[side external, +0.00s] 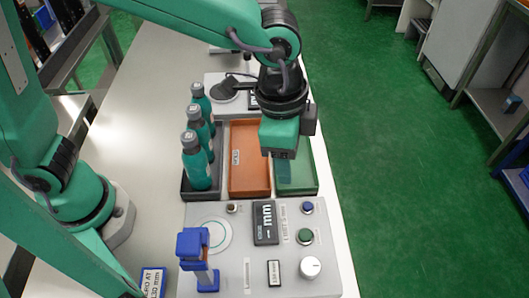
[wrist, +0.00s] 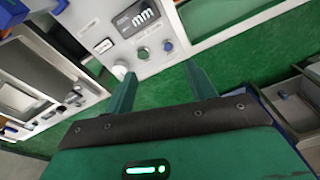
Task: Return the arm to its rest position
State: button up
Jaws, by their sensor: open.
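My gripper (wrist: 160,90) is open, with its two green fingers apart and nothing between them in the wrist view. In the side view my gripper's green body (side external: 280,135) hangs over the trays, above the green tray (side external: 302,178); its fingertips are hard to make out there. The sleeve applicator (side external: 250,245) is a grey panel in front of the trays, with a small display, buttons and a white knob. Part of the panel (wrist: 145,60) also shows in the wrist view, beyond the fingers.
Several teal bottles (side external: 196,160) stand upright in a dark tray at the left. An orange tray (side external: 249,165) sits between that and the green tray. A blue clamp-like part (side external: 192,245) stands on the panel. Green floor (side external: 380,150) lies open to the right.

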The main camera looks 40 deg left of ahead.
jog(key=s+a+r+n+t, duration=0.1)
jog(key=a+n, duration=0.3)
jog(key=a, duration=0.6)
jog(key=s+a+r+n+t, duration=0.2)
jog(key=s+a+n, duration=0.1)
jog(key=a, duration=0.6)
jog(key=s+a+r+n+t+y, duration=0.1)
jog(key=a+n, duration=0.4)
jog(key=a, duration=0.5)
jog(key=shift+s+a+r+t, duration=0.3)
jog(key=shift+s+r, duration=0.35)
jog(key=shift+s, duration=0.05)
jog(key=shift+o, duration=0.4)
